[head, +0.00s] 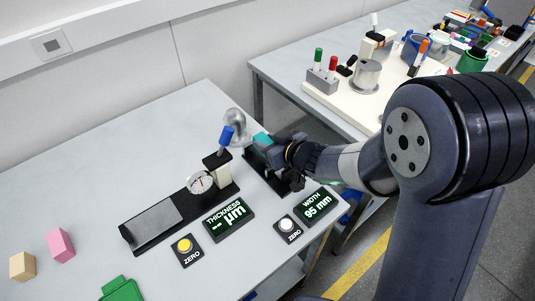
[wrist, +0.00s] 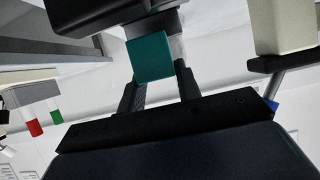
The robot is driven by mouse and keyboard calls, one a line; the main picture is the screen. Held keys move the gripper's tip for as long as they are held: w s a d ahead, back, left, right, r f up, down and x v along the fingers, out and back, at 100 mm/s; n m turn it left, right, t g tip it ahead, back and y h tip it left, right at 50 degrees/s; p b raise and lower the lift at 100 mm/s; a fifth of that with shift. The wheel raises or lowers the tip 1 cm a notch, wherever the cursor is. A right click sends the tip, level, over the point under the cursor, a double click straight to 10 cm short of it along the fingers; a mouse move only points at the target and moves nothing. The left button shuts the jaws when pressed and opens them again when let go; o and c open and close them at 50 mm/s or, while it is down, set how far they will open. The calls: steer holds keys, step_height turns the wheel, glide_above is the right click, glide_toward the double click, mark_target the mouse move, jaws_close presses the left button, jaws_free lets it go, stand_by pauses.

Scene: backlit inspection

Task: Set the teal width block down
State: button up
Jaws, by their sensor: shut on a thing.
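The teal width block (head: 262,139) shows in part at the tips of my gripper (head: 272,147), over the black width gauge (head: 262,168). My gripper hides much of the block and gauge. In the wrist view the teal block (wrist: 150,58) sits between the two dark fingers of my gripper (wrist: 158,82), which are shut on it. Dark gauge parts lie just beyond the block there; I cannot tell whether it touches them. The width display (head: 317,206) shows a reading that looks like 95 mm.
The thickness gauge (head: 201,183) with its blue-topped post stands left of my gripper. The thickness display (head: 229,218) shows dashes. A yellow zero button (head: 184,247), a white zero button (head: 287,226), a pink block (head: 61,245) and a tan block (head: 22,267) are nearer.

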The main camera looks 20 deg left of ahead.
steer(key=shift+f+b, duration=0.3)
steer(key=shift+f, duration=1.65)
steer(key=shift+f, duration=0.15)
steer(key=o, duration=1)
steer(key=shift+r, duration=0.2)
steer(key=v, duration=1.2)
steer(key=shift+f+p, duration=0.15)
steer(key=shift+p, duration=0.2)
